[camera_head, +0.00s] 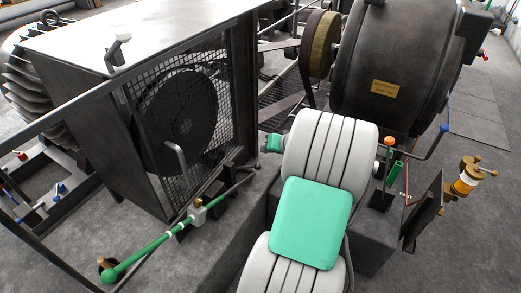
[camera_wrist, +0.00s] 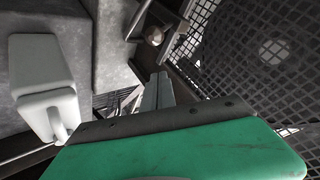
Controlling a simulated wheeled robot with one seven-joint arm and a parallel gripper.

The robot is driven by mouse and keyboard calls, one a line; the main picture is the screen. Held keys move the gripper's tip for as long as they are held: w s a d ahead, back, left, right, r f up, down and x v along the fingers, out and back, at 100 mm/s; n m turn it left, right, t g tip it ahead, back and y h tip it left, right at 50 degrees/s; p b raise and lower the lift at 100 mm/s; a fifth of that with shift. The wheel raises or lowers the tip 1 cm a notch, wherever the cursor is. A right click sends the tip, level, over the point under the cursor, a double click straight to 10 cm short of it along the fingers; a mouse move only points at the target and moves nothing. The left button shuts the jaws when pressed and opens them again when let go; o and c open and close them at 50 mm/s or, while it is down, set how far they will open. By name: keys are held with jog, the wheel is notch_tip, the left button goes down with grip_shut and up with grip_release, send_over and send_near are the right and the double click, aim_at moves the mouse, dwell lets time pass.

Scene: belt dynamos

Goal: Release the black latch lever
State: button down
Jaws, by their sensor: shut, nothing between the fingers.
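My gripper (camera_wrist: 157,88) shows in the wrist view as narrow grey fingers beyond my green palm. The fingers are together and empty. A dark bar with a round, dull knob (camera_wrist: 154,38) lies just past the fingertips, beside the mesh; it looks like the black latch lever. A gap seems to show between fingertips and knob. In the head view a dark rod with a dark knob (camera_head: 257,167) sits at the lower right corner of the mesh guard; I cannot tell for certain that it is the same lever. My gripper is not clearly visible there.
The mesh guard (camera_head: 215,95) closes the front of a dark housing with a fan inside. A green rod (camera_head: 150,247) runs along its base. A large dark drum (camera_head: 390,70) stands right. A pale block (camera_wrist: 42,85) shows left in the wrist view. Floor is clear lower right.

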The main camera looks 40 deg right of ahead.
jog(key=s+r+p, duration=0.1)
jog(key=s+r, duration=0.1)
jog(key=s, duration=0.4)
jog(key=shift+s+d, duration=0.2)
jog(key=shift+s, duration=0.1)
jog(key=shift+r, duration=0.1)
